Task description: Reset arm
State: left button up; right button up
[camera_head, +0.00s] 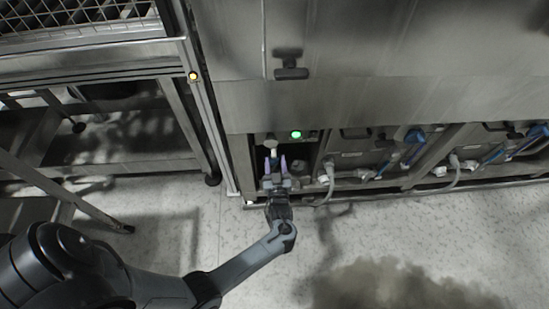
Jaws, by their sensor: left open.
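My left gripper (275,166) is open, its two pale purple fingers pointing away from me at the lower front of the steel washer (380,60). The fingertips are at an open bay in the washer's lower front. A small pale fitting (271,147) shows just beyond and between the fingertips; I cannot tell whether they touch it. My left arm comes in from the lower left. My right gripper is not in the view.
A green light (296,134) glows right of the gripper. Grey hoses and blue-handled parts (412,140) line the lower panels. A steel frame (188,120) with a yellow button (193,76) stands left. Speckled floor (400,225) is mostly clear in front.

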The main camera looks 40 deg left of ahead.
pick_arm(q)
jog(key=shift+s+d+p, duration=0.35)
jog(key=shift+s+d, duration=0.05)
jog(key=shift+s, duration=0.3)
jog(key=s+a+r+m+h+p, duration=0.3)
jog(key=s+a+r+p, duration=0.1)
jog(key=s+r+p, duration=0.6)
jog(key=s+d+r+m+g+h+p, duration=0.35)
jog(key=d+r+h+p, duration=0.25)
jog(key=d+r+h, duration=0.4)
jog(key=s+d+r+m+g, duration=0.5)
jog(key=s+d+m, duration=0.15)
jog(key=s, duration=0.25)
notch_tip(320, 180, up, 37)
jog(key=s+p, duration=0.1)
jog(key=p, duration=3.7)
jog(key=shift+n, duration=0.4)
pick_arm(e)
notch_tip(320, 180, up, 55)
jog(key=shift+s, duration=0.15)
